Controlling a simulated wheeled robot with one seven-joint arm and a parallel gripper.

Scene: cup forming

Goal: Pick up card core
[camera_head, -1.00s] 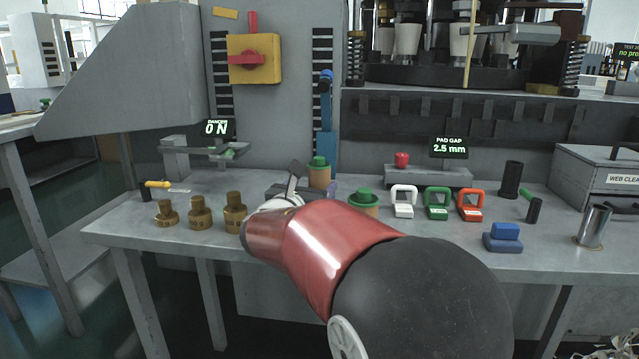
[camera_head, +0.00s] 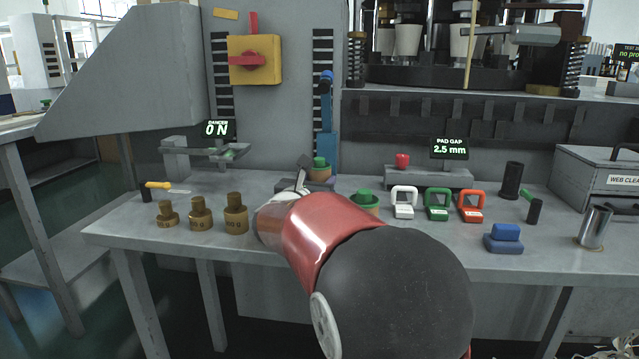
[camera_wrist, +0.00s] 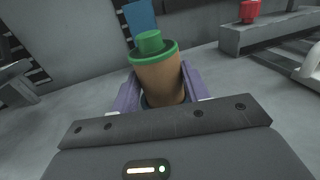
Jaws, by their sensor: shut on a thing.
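The card core is a tan cylinder with a green flanged plug in its top. In the wrist view the card core (camera_wrist: 160,78) stands between the purple fingers of my gripper (camera_wrist: 159,92), which is shut on it from both sides. Its lower end is hidden behind the gripper body. In the head view the card core (camera_head: 320,174) shows behind my red and black arm, near the back of the bench; most of my gripper is hidden there. I cannot tell whether the core's base is clear of the bench.
Several brass weights (camera_head: 198,212) stand left of my arm. A green-topped piece (camera_head: 366,200) and white (camera_head: 404,203), green (camera_head: 437,205) and red (camera_head: 470,206) framed blocks stand to the right. A raised ledge (camera_head: 428,177) with a red knob (camera_head: 402,160) lies behind them.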

